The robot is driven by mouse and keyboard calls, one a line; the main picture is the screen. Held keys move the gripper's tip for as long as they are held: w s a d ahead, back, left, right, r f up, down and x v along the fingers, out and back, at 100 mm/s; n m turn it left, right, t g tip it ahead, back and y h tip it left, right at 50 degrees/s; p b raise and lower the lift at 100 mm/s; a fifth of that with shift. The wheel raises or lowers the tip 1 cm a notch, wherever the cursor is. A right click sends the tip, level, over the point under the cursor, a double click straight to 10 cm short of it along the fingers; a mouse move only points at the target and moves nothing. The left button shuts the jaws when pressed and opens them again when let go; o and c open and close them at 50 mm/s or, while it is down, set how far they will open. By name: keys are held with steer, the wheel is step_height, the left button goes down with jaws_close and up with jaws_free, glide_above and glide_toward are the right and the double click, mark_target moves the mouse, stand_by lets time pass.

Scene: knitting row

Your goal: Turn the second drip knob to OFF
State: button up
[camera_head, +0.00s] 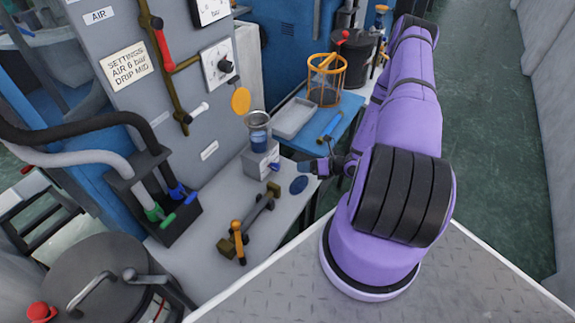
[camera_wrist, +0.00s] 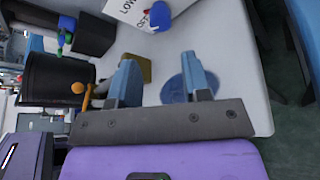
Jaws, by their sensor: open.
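A white box (camera_head: 257,164) with a clear cup of blue liquid (camera_head: 258,138) on top stands on the grey bench. A small blue knob (camera_head: 274,166) is on its side. In the wrist view the blue knob (camera_wrist: 161,17) sits before a white face lettered LOW and OFF, with a small red mark near OFF. Its exact setting is too small to tell. My gripper (camera_head: 312,167) is just right of the box, apart from the knob. In the wrist view my gripper (camera_wrist: 162,65) has its blue fingers spread with nothing between them.
A blue disc (camera_head: 298,184) and a brass-ended bar (camera_head: 262,205) lie on the bench (camera_head: 215,218). A grey tray (camera_head: 294,117) and orange wire basket (camera_head: 327,80) stand behind. A panel at left carries a SETTINGS card (camera_head: 127,65) reading AIR 6 bar, DRIP MID.

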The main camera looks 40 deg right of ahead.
mark_target(279, 167)
steer(key=x, duration=1)
steer(key=shift+w+a+f, duration=0.1)
steer(key=shift+w+a, duration=0.05)
steer(key=shift+w, duration=0.1)
steer(key=shift+c, duration=0.4)
steer(key=c, duration=0.6)
